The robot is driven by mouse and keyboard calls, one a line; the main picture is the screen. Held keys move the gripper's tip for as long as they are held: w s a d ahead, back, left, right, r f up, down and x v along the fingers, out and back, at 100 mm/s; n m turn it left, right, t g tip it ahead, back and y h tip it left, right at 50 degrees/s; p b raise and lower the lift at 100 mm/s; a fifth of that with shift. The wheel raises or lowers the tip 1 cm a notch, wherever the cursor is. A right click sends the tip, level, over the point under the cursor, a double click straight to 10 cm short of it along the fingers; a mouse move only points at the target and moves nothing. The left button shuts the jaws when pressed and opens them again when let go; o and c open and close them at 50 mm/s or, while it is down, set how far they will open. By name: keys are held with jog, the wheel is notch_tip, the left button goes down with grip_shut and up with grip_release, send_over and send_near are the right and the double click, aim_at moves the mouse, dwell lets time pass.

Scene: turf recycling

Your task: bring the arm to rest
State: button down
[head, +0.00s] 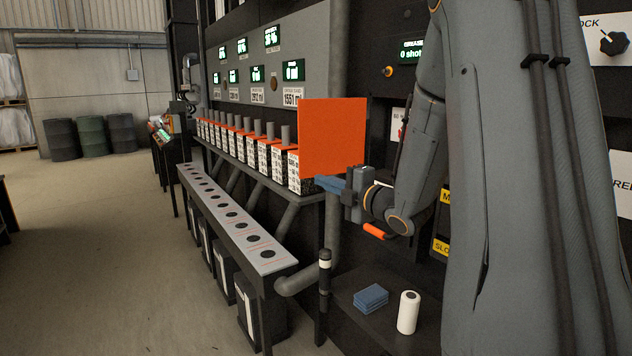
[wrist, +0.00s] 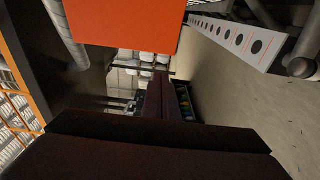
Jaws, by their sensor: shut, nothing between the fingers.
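My arm (head: 425,150) comes down from the upper right of the head view and bends at its lower end. My gripper (head: 330,184) points left, just below an upright orange panel (head: 332,135). It is shut and I see nothing held in it. In the wrist view the dark jaws fill the bottom of the picture, and the orange panel (wrist: 120,22) shows at the top. I cannot tell whether the gripper touches the panel.
A row of orange-topped boxes (head: 265,155) lines the shelf behind the panel. A long bench with round holes (head: 232,215) runs in front. Open floor (head: 120,260) extends left.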

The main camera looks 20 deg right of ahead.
jog(key=shift+s+d+b, duration=0.1)
jog(key=shift+s+b, duration=0.3)
jog(key=shift+s, duration=1.75)
jog(key=s+a+f+m+g+h, duration=0.2)
jog(key=s+f+m+g+h, duration=0.15)
jog(key=f+m, duration=0.3)
jog(key=s+a+f+m+g+h, duration=0.2)
jog(key=f+m+g+h, duration=0.15)
jog(key=f+m, duration=0.35)
jog(key=s+a+f+m+g, duration=0.2)
jog(key=s+a+g, duration=0.1)
jog(key=s, duration=0.3)
jog(key=s+a+f+m+g+y, duration=0.1)
jog(key=s+a+f+m+g, duration=0.2)
jog(key=s, duration=0.4)
jog(key=s+a+f+m+g, duration=0.3)
jog(key=s+a, duration=0.1)
jog(key=s, duration=0.3)
jog(key=shift+s+g, duration=0.25)
jog(key=shift+g, duration=0.15)
jog(key=shift+a+f, duration=0.1)
